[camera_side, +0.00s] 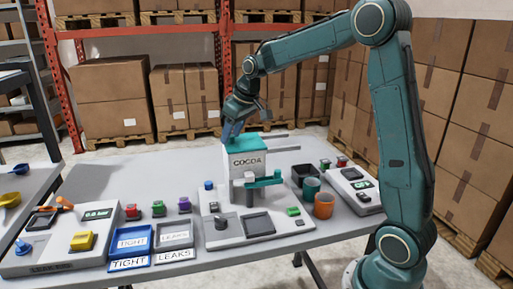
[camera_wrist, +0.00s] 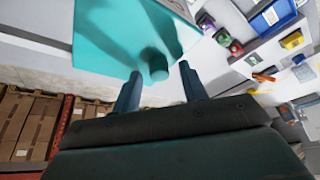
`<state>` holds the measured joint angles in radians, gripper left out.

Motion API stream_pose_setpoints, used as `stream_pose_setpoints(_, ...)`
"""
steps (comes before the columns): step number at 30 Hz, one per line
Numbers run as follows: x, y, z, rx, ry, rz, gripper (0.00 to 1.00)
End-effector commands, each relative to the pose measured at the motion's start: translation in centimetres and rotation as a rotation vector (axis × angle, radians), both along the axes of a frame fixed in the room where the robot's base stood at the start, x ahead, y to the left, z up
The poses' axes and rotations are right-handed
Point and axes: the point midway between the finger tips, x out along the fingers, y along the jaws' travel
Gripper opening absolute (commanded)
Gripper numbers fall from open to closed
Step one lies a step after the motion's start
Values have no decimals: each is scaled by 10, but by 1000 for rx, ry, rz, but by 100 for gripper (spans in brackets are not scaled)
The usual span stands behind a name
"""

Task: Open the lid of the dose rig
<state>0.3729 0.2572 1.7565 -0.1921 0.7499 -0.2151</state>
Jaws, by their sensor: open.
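The dose rig is a white hopper box (camera_side: 244,166) labelled COCOA on a pale base (camera_side: 228,236). Its teal lid (camera_side: 248,145) lies flat across the top and looks closed. My gripper (camera_side: 230,138) is just above the lid's left part in the side view. In the wrist view my gripper (camera_wrist: 161,70) is open, one finger on each side of the knob, with gaps showing. I cannot tell whether the fingertips touch the lid.
A blue tray (camera_side: 131,239) and a grey tray (camera_side: 174,234) stand left of the rig, with small coloured blocks (camera_side: 158,208) behind them. An orange cup (camera_side: 324,206) and dark bin (camera_side: 304,174) stand to its right. Devices occupy both table ends; the back left is clear.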

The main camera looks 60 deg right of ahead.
Motion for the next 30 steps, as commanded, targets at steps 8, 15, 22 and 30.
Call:
stream_pose_setpoints(8,0,0,-1,0,0,0,41)
stream_pose_setpoints(15,0,0,-1,0,1,0,0)
stream_pose_setpoints(22,-2,-3,0,-1,1,-1,0)
stream_pose_setpoints(30,-26,-28,0,-1,0,-6,0)
